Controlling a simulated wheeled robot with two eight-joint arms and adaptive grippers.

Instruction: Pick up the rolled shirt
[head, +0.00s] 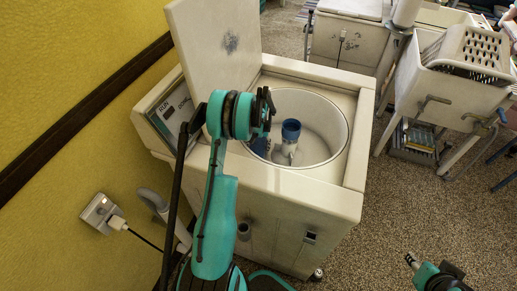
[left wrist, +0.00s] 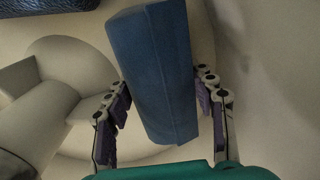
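The rolled shirt is a blue roll, seen large in the left wrist view (left wrist: 160,75). A narrow gap shows at the right finger; the left finger is close to the roll, and contact is unclear. In the head view the left gripper (head: 266,107) is above the tub's left side. My right gripper (head: 411,261) is at the lower right, far from the roll.
The raised lid (head: 215,45) stands behind my left arm. Floor is free between.

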